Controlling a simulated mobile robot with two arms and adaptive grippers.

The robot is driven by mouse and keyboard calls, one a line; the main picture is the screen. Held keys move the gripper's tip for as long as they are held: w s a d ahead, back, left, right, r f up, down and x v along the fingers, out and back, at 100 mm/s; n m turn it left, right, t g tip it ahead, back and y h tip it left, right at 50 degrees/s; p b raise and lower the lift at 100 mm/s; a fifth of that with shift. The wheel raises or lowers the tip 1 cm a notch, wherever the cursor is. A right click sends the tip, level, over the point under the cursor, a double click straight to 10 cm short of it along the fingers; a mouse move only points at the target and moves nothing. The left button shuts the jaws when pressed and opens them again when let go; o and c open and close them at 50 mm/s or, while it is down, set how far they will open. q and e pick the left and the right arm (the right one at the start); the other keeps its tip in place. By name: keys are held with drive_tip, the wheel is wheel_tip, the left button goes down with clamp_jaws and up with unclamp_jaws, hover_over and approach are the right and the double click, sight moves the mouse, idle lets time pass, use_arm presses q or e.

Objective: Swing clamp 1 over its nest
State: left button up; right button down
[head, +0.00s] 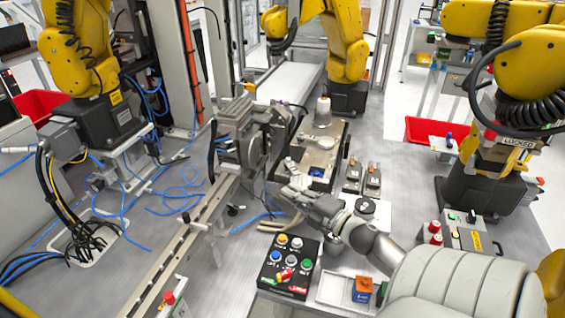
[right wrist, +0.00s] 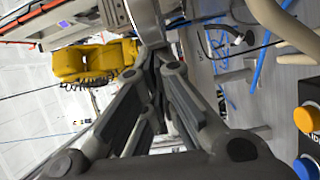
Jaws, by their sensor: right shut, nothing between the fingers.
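My right gripper (head: 288,192) is shut and empty, reaching in from the lower right. Its fingertips are at the near left edge of the metal fixture plate (head: 318,158), which carries small parts that I cannot make out well. In the right wrist view the closed fingers (right wrist: 155,58) point at a grey metal part (right wrist: 146,22); I cannot tell whether they touch it. Two dark clamp-like pieces (head: 353,175) (head: 373,181) stand side by side right of the plate. I cannot tell which part is clamp 1 or its nest. My left gripper is not in view.
A grey machine head (head: 250,140) stands close left of my gripper, above a long rail (head: 185,250). A black button box (head: 289,262) and a tray (head: 333,291) lie nearer. Yellow robot arms (head: 345,40) stand around. Blue hoses (head: 140,215) lie on the left.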

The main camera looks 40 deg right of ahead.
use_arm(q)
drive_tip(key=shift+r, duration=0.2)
use_arm(e)
drive_tip(key=shift+s+d, duration=0.7)
drive_tip(key=shift+d, duration=0.3)
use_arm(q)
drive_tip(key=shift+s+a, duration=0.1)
